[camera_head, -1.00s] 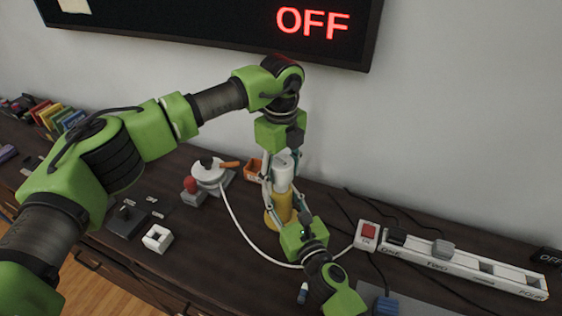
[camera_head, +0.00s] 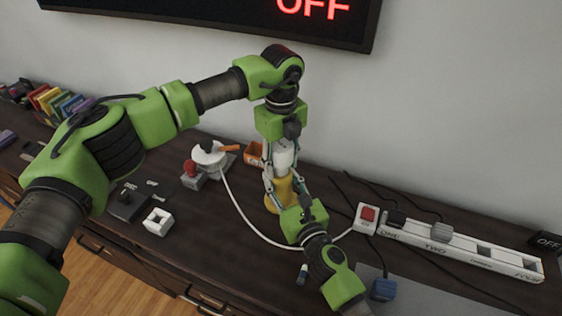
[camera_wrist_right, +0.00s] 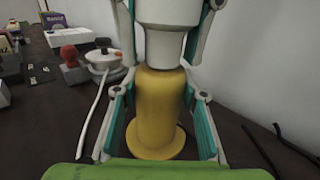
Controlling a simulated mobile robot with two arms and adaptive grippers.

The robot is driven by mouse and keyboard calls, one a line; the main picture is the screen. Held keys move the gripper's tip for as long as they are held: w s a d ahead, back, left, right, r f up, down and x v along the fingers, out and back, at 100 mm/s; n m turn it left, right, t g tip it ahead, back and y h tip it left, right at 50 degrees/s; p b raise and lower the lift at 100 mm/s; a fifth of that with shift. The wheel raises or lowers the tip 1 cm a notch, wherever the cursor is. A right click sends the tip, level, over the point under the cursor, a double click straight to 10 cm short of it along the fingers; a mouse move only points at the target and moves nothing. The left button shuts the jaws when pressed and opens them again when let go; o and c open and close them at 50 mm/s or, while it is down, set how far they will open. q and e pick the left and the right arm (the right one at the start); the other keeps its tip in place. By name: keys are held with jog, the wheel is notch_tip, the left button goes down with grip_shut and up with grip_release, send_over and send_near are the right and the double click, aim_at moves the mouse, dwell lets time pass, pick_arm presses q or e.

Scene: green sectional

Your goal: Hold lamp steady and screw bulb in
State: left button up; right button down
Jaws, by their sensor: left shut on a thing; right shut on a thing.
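The yellow lamp (camera_head: 279,190) stands upright on the dark desk, with a round flared base. The white bulb (camera_head: 285,154) is upright on top of it, and its narrower neck meets the lamp's top in the right wrist view (camera_wrist_right: 167,45). My left gripper (camera_head: 284,163) points down from above and is shut on the bulb, fingers on both sides. My right gripper (camera_wrist_right: 160,112) reaches in from the front, low down, and is shut on the lamp's yellow body. The joint's inside is hidden.
A white power strip (camera_head: 455,247) with a red switch lies to the right. An orange box (camera_head: 252,153) is behind. A wall screen (camera_head: 215,20) reads OFF.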

pick_arm(q)
jog(key=m, duration=1.3)
jog(key=shift+m, duration=0.4)
jog(key=m, duration=1.5)
jog(key=shift+w, duration=0.1)
jog(key=o, duration=1.2)
